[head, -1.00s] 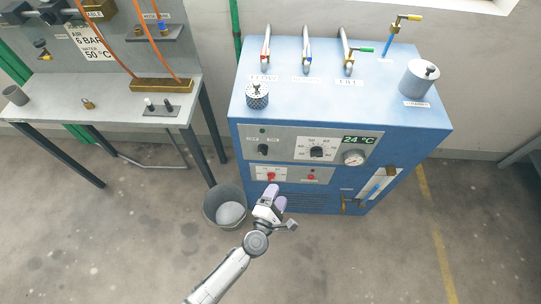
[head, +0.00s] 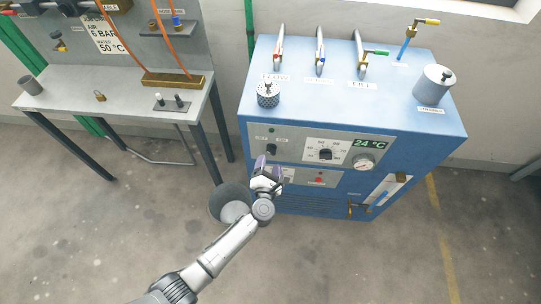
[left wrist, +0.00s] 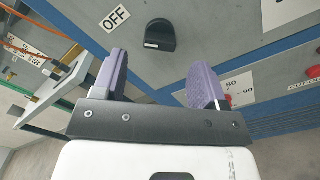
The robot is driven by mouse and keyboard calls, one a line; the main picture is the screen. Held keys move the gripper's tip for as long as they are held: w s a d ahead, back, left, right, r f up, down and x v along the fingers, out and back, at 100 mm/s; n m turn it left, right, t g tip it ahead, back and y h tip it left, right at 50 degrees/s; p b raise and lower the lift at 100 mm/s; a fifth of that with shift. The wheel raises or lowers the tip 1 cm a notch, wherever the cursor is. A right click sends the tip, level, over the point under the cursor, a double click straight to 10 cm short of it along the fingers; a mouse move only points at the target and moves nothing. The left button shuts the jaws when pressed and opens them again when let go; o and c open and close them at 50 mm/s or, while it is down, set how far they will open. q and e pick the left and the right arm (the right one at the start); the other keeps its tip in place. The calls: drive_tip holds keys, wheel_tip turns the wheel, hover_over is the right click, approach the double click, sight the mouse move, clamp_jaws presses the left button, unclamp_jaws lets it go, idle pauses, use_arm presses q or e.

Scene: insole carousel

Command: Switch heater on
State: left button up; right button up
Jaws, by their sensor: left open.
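The blue heater unit (head: 420,130) stands on the floor at centre right with its control panel facing me. A black knob (head: 272,149) sits at the panel's left, between two small labels; it also shows in the left wrist view (left wrist: 160,35) with an OFF label (left wrist: 115,18) to its left. My left gripper (head: 264,170) is just below this knob, in front of the lower panel. In the left wrist view its purple fingers (left wrist: 158,66) are open and empty, with the knob ahead of the gap and not touched. The right gripper is out of view.
A temperature dial (head: 325,154), a 24 °C display (head: 368,143) and a gauge (head: 364,162) are right of the knob. A red button (head: 319,180) is on the lower panel. My gripper covers the red knob there. A bucket (head: 229,198) stands below, and a workbench (head: 120,100) is left.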

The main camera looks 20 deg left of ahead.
sight(271, 154)
use_arm(q)
drive_tip(key=shift+b+x, duration=0.35)
drive_tip(key=shift+x, duration=1.9)
drive_tip(key=shift+c, duration=0.5)
drive_tip(key=c, duration=0.8)
